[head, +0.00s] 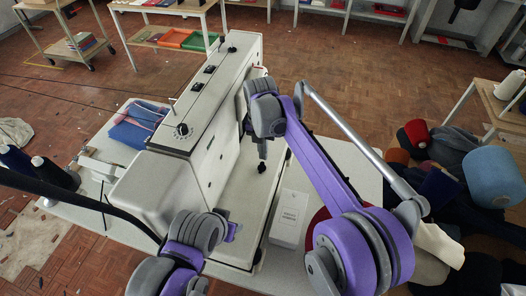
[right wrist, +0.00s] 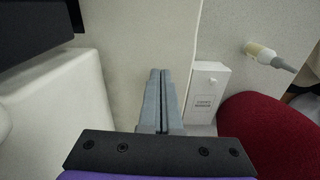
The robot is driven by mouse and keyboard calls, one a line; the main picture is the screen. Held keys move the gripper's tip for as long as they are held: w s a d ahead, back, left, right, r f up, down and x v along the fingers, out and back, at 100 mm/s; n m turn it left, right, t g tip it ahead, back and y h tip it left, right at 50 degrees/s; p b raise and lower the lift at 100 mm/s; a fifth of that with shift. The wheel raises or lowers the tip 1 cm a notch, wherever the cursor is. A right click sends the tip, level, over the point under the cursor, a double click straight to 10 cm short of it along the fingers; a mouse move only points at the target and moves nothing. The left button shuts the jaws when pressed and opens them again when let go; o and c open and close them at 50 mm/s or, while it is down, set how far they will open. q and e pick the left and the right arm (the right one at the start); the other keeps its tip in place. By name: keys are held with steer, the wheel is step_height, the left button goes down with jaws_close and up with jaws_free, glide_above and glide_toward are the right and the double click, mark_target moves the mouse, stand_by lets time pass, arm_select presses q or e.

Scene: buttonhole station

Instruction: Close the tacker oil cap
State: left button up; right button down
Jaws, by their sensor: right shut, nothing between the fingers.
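The tacker (head: 215,110) is a large off-white machine on a pale table, with a round dial (head: 182,130) on its top. I cannot make out the oil cap for sure in either view. My right gripper (head: 262,150) hangs by the machine's right side, above its pale base. In the right wrist view its grey fingers (right wrist: 160,98) are pressed together, with nothing between them, over the pale surface. Parts of my left arm show at the lower middle of the head view, by the machine's near end. Its fingers cannot be made out.
A small white labelled box (head: 290,215) stands right of the base; it also shows in the right wrist view (right wrist: 208,95). A bottle with a cream cap (right wrist: 262,53) and a red rounded thing (right wrist: 260,130) lie further right. Folded blue cloth (head: 135,125) is left of the machine.

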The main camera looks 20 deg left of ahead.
arm_select(q)
steer(key=shift+w+r+p, duration=0.25)
steer(key=shift+r+p, duration=0.15)
steer(key=shift+r, duration=0.2)
arm_select(e)
steer(key=shift+r, duration=0.85)
arm_select(q)
steer(key=shift+w+r+p, duration=0.25)
steer(key=shift+r+p, duration=0.25)
steer(key=shift+r, duration=0.15)
arm_select(e)
step_height(320, 180, up, 11)
steer(key=shift+a+f, duration=0.2)
